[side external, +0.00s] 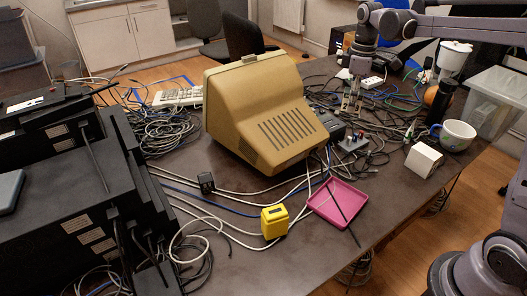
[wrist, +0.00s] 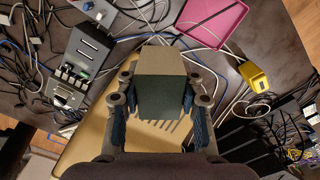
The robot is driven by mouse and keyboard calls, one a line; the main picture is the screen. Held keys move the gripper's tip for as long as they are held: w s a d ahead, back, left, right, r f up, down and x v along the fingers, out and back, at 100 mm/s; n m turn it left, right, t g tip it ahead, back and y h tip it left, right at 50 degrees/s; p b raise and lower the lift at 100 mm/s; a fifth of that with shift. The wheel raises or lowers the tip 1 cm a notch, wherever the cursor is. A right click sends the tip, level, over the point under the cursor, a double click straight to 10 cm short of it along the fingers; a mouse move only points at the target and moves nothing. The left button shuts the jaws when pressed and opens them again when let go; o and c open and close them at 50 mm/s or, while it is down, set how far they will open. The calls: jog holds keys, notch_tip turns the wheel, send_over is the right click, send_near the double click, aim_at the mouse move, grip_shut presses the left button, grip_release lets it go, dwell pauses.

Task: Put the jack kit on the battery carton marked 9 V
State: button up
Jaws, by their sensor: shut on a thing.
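My gripper (wrist: 158,100) is shut on a small box (wrist: 163,65) with a tan-grey top and a dark green face. It is held between the two fingers in the wrist view; I see no lettering on it, so I cannot confirm that it is the jack kit. In the side view my gripper (side external: 352,98) is over the cables behind the beige monitor, and the held box is hard to make out. A white carton (side external: 424,160) stands at the right front of the table. No 9 V mark is readable, so I cannot tell if it is the battery carton.
The big beige monitor (side external: 262,112) stands mid-table, partly below my gripper in the wrist view. A pink tray (side external: 338,203), a yellow box (side external: 274,221), a small black block (side external: 206,182) and a white mug (side external: 455,135) stand around. Cables cover much; the front table is barer.

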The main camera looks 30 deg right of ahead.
jog(key=s+d+m, duration=0.8)
jog(key=s+d, duration=1.9)
jog(key=d, duration=0.1)
send_over(427, 151)
notch_tip(427, 151, down, 12)
jog(key=shift+s+f, duration=0.1)
jog(key=shift+f, duration=2)
jog(key=shift+f, duration=0.1)
jog(key=o, duration=1.2)
jog(key=shift+o, duration=0.2)
